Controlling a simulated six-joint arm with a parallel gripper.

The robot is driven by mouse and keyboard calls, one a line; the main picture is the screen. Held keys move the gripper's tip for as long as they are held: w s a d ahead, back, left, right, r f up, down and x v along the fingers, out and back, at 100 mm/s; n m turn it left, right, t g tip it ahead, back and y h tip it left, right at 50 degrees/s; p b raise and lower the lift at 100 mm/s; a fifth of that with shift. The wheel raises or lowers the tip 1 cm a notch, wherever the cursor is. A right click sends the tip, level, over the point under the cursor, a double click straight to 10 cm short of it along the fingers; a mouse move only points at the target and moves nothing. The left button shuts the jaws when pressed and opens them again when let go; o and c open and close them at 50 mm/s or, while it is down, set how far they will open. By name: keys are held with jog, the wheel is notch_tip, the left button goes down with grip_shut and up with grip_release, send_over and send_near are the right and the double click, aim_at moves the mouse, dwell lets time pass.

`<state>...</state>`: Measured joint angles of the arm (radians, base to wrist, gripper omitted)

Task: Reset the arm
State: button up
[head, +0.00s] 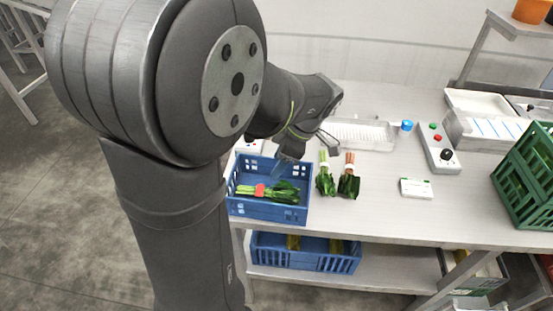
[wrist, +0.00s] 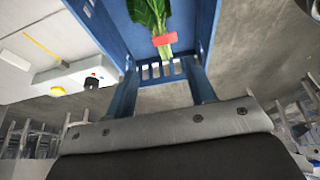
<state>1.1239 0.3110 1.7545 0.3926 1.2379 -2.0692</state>
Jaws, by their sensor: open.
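My gripper (head: 283,167) is over the back part of the blue crate (head: 268,212) on the table. Its two fingers are apart with nothing between them in the wrist view (wrist: 162,80). A bunch of leafy greens with a red band (head: 260,191) lies in the crate. The bunch also shows in the wrist view (wrist: 152,14), beyond the fingertips and inside the crate (wrist: 206,18).
Two banded bunches of greens, one (head: 325,178) beside another (head: 349,180), lie right of the crate. Behind are a clear tray (head: 362,146) and a blue-capped item (head: 406,126). A control box (head: 440,152) and green crate (head: 530,185) stand right. A lower blue crate (head: 305,262) sits on the shelf.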

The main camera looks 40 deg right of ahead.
aim_at(261, 188)
jog(key=shift+f, duration=0.1)
jog(key=x, duration=1.1)
jog(key=shift+a+f, duration=0.1)
jog(key=shift+f, duration=0.1)
jog(key=shift+w, duration=0.2)
jog(key=shift+r, duration=1.7)
jog(key=shift+f, duration=0.1)
